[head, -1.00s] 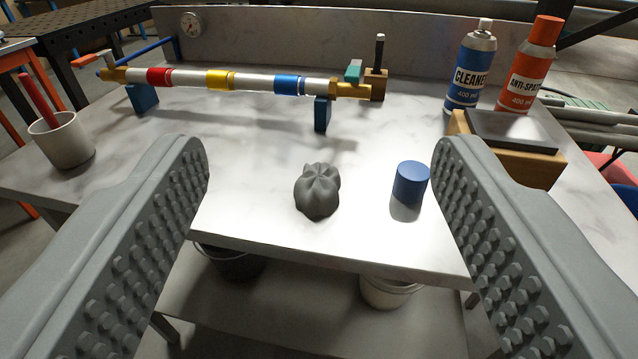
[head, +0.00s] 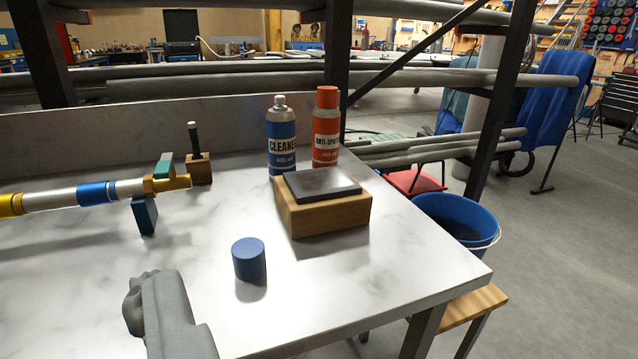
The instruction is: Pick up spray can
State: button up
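Two spray cans stand upright side by side at the back of the table, behind a wooden block. The blue can (head: 282,145) reads "CLEANE…" and has a silver top. The orange-red can (head: 326,128) reads "ANTI-SPAT…" and has an orange cap. The block hides part of their lower ends. A grey part of my gripper (head: 172,318) shows at the lower left edge, well in front of and to the left of both cans. Only one finger seems to show, so its opening cannot be told. Nothing is seen held.
The wooden block with a dark plate (head: 325,215) stands in front of the cans. A blue cylinder (head: 249,262) stands nearer. A banded pipe (head: 60,198) lies at left. The table's right edge is close to the block.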

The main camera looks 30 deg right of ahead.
aim_at(280, 120)
jog(key=i+j, duration=0.25)
jog(key=i+j+z, duration=0.3)
jog(key=j, duration=0.3)
jog(key=i+j+z, duration=0.15)
jog(key=j, duration=0.2)
jog(key=i+j+z, duration=0.15)
jog(key=j, duration=0.2)
jog(key=z, duration=0.9)
